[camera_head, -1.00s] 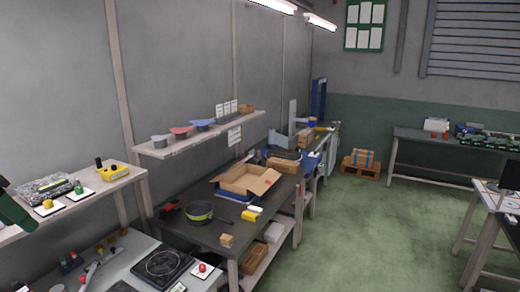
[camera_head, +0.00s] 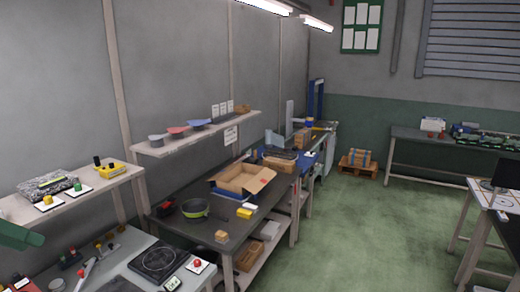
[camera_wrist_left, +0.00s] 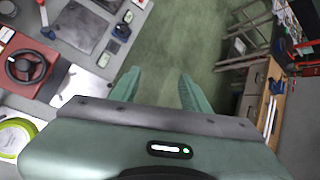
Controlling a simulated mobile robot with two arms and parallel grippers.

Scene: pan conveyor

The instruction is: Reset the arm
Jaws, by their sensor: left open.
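My left gripper (camera_head: 20,236) shows as a green part at the left edge of the head view, beside the near shelf. Its fingertips are hard to make out there. In the left wrist view the two green fingers of my left gripper (camera_wrist_left: 160,86) are spread apart, with nothing between them. They point toward the green floor beyond the bench edge. My right gripper is not in view.
The near bench bears a black hob plate (camera_head: 158,257). A dark pan (camera_head: 195,209) and an open cardboard box (camera_head: 243,180) stand on the bench beyond. The shelf (camera_head: 75,200) at the left is close to my gripper. Green floor (camera_head: 350,235) is clear at right.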

